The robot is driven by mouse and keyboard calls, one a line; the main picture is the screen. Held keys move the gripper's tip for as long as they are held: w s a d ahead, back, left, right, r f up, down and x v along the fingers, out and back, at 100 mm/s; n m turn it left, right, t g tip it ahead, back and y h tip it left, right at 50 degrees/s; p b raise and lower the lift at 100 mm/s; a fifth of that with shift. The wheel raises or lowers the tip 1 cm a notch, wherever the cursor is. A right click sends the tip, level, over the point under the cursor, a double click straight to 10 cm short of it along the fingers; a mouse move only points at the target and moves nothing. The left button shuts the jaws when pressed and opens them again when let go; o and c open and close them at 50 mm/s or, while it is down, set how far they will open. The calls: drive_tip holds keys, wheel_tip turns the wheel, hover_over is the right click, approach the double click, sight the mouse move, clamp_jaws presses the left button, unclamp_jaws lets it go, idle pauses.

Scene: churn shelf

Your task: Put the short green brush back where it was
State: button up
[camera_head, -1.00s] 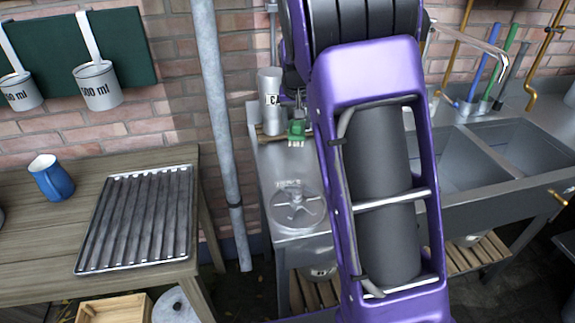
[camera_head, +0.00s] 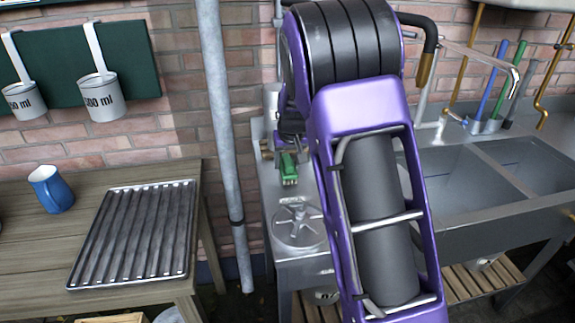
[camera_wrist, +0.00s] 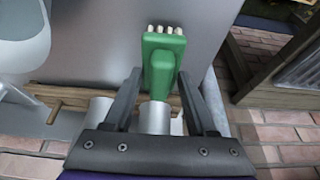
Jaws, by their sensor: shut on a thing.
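The short green brush (camera_wrist: 160,65) has a green body and pale bristles. In the wrist view it sits upright between the two fingers of my gripper (camera_wrist: 159,77), with its bristles at the far end. My gripper is shut on it. In the head view the brush (camera_head: 288,169) shows just below my gripper (camera_head: 290,146), above the steel counter and in front of the rack area by the wall. A wooden rack (camera_wrist: 60,97) with a peg shows in the wrist view behind the brush. My arm hides part of the counter.
A metal canister (camera_head: 271,103) stands at the back, close to my gripper. A metal wheel-like part (camera_head: 298,226) lies on the counter. A vertical grey pipe (camera_head: 221,130) runs left of it. The sink (camera_head: 440,180) is right. A wooden table with a ridged tray (camera_head: 135,230) is left.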

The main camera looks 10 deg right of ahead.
drive_tip(key=shift+f, duration=0.3)
drive_tip(key=shift+f, duration=0.1)
drive_tip(key=shift+f, duration=0.15)
drive_tip(key=o, duration=1.3)
drive_tip(key=shift+r, duration=0.2)
drive_tip(key=shift+r, duration=0.35)
drive_tip(key=p+v, duration=0.1)
drive_tip(key=v, duration=1)
drive_tip(key=shift+s+r+p, duration=0.15)
drive_tip(key=shift+s+p, duration=0.1)
drive_tip(key=shift+p, duration=0.1)
